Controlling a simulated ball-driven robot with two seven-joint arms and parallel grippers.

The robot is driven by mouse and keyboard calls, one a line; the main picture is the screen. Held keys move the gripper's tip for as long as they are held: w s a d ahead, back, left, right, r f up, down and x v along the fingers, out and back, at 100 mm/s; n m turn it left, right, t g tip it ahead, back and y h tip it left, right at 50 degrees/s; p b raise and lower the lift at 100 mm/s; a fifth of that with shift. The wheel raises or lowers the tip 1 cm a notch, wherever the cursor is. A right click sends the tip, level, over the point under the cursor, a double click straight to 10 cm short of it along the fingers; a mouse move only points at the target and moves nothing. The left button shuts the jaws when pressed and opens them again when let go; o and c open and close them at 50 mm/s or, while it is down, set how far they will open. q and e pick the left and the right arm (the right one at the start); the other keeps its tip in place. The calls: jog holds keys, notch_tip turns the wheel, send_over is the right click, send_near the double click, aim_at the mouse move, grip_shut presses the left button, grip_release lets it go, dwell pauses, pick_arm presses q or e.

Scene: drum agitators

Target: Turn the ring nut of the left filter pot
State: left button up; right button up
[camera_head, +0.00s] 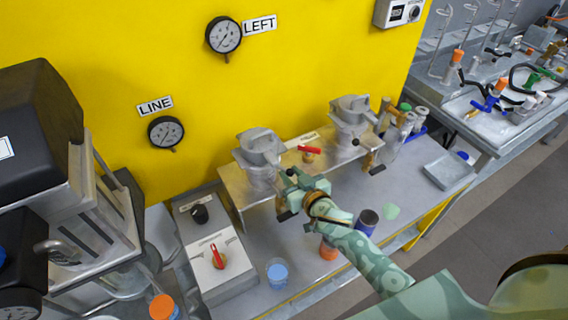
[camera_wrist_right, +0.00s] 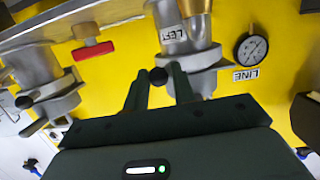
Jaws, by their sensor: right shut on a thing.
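The left filter pot (camera_head: 258,150) is a grey metal pot on the near end of a steel shelf against the yellow wall. In the right wrist view it appears upside down, a grey cylinder (camera_wrist_right: 187,38) with a "LEFT" label. Its ring nut (camera_wrist_right: 203,77) is a grey flange with a black-knobbed handle (camera_wrist_right: 158,76). My right gripper (camera_head: 291,183) is at the pot's right side, shut on the ring nut's handle; in the wrist view its fingers (camera_wrist_right: 159,84) stand either side of the black knob. My left gripper is not in view.
A red valve handle (camera_head: 309,150) lies between this pot and the right filter pot (camera_head: 352,112). On the bench are a blue cup (camera_head: 277,272), a dark cup (camera_head: 368,217), an orange-topped item (camera_head: 328,250) and a control box with a red knob (camera_head: 217,257).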

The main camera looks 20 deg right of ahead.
jog(key=shift+s+a, duration=0.25)
jog(key=shift+a, duration=0.1)
jog(key=shift+c, duration=0.2)
jog(key=shift+a, duration=0.1)
jog(key=shift+s+a, duration=0.3)
jog(key=shift+a, duration=0.25)
jog(key=shift+c, duration=0.2)
jog(key=shift+s+a, duration=0.1)
jog(key=shift+a, duration=0.45)
jog(key=shift+s+a, duration=0.15)
jog(key=shift+a, duration=0.65)
